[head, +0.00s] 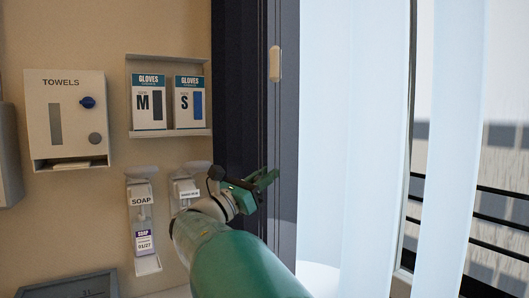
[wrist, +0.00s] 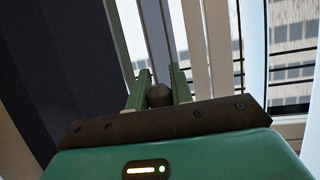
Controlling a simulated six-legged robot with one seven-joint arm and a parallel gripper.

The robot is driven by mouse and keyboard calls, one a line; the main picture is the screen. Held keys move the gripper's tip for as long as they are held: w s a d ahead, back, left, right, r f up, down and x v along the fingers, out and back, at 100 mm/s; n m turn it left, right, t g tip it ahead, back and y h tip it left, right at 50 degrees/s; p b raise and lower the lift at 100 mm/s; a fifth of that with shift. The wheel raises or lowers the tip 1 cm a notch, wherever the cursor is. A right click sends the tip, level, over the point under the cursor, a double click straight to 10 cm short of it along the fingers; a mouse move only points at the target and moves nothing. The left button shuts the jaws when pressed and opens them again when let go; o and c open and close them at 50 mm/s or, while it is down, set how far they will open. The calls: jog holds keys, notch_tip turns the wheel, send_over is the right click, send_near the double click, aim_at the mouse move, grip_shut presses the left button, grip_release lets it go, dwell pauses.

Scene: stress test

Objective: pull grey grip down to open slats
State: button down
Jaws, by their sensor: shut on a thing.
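My gripper (head: 263,181) is in front of the dark window frame, left of the pale slats, in the head view. In the wrist view its two green fingers (wrist: 160,84) stand on either side of a small grey grip (wrist: 159,96) and are shut on it. I cannot make out the grip in the head view. The tall, pale vertical slats (head: 375,120) hang at the right; a gap between them shows the outside. Slats also show in the wrist view (wrist: 207,60).
A dark frame post (head: 238,80) stands beside the slats, with a beige oblong piece (head: 275,64) higher up. On the left wall are a towel dispenser (head: 66,120), glove boxes (head: 168,98) on a holder and a soap dispenser (head: 142,225). Dark railings (head: 495,205) show outside.

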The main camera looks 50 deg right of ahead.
jog(key=shift+f, duration=0.65)
jog(key=c, duration=1.2)
grip_release()
jog(key=shift+c, duration=0.2)
jog(key=v, duration=1.4)
jog(key=shift+d, duration=0.1)
